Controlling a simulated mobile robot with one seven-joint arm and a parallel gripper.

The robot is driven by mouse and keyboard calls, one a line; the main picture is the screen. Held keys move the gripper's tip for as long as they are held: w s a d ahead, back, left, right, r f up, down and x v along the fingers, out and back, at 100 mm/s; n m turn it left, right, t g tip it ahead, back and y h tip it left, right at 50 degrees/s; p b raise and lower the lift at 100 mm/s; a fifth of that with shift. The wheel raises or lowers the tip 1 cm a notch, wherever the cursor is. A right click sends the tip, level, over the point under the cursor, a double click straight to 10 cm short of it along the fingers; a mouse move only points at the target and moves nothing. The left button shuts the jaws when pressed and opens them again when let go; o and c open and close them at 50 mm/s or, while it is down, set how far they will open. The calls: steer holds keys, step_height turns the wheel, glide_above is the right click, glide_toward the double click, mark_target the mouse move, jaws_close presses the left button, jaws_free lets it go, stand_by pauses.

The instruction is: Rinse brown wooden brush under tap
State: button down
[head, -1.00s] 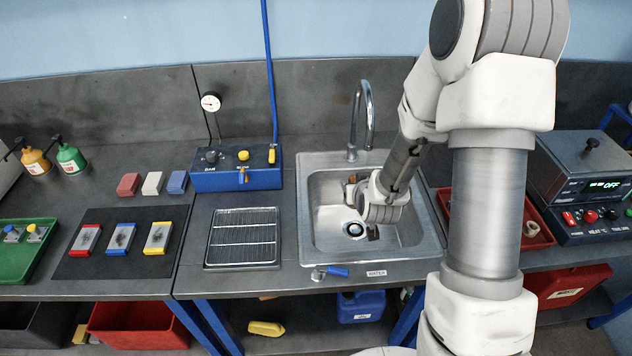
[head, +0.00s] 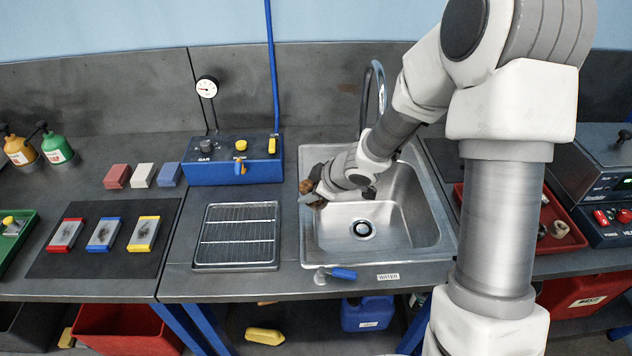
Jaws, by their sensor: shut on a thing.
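My gripper (head: 312,195) is at the left rim of the steel sink (head: 425,232), shut on the brown wooden brush (head: 306,187). Only a small brown part of the brush shows; my wrist hides the rest. The tap (head: 378,85) stands behind the sink as a curved spout, and my arm covers its lower part. The blue-handled water lever (head: 342,273) is at the sink's front edge, beside the WATER label (head: 388,277). I cannot make out any water running.
A wire drying rack (head: 238,236) lies left of the sink. A blue valve box (head: 232,160) with a gauge stands behind it. A black mat (head: 85,262) bears three coloured plates. A red tray (head: 572,240) is to the right, behind my arm.

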steer(key=shift+w+d+r+n+g, duration=0.3)
steer(key=shift+w+d+r+n, duration=0.45)
steer(key=shift+d+n, duration=0.1)
steer(key=w+d+f+p, duration=0.1)
steer(key=w+d, duration=0.2)
steer(key=d, duration=0.3)
steer(key=w+d+f+p, duration=0.1)
steer(key=w+d+f, duration=0.1)
steer(key=d, duration=0.4)
steer(key=shift+w+d+p, duration=0.2)
steer(key=shift+w+p, duration=0.15)
steer(key=shift+w, duration=0.15)
steer(key=shift+s, duration=0.15)
steer(key=shift+s+d, duration=0.3)
steer(key=shift+s, duration=0.1)
steer(key=shift+w+a+r+p, duration=0.1)
steer(key=shift+p, duration=0.2)
